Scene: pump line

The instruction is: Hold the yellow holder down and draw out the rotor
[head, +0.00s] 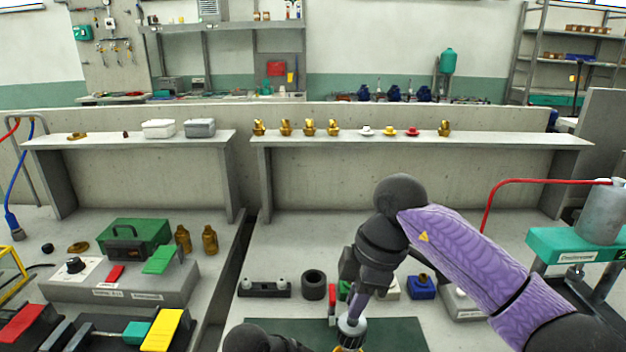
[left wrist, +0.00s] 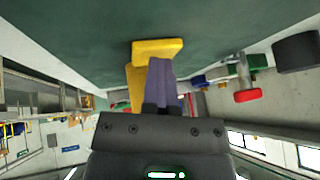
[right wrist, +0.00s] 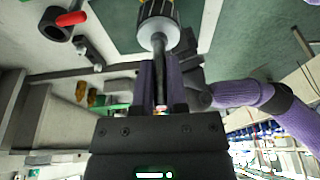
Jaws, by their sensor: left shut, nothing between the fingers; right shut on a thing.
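The rotor (head: 351,327), a silver and grey ribbed cylinder with a thin shaft, hangs below my right gripper at the bottom of the head view. In the right wrist view my right gripper (right wrist: 160,80) is shut on the shaft of the rotor (right wrist: 158,28). The yellow holder (left wrist: 157,50) stands on the green mat (left wrist: 75,40) in the left wrist view. My left gripper (left wrist: 160,68) is shut and empty, its fingers overlapping the holder in view; contact cannot be told. The rotor's lower end and its seat are hidden.
Behind the mat stand a black rack (head: 264,289), a black ring (head: 313,285) and a blue block (head: 421,287). A grey control box (head: 120,285) is at left. A grey cylinder on a green stand (head: 575,245) is at right. Shelves at the back hold several brass parts.

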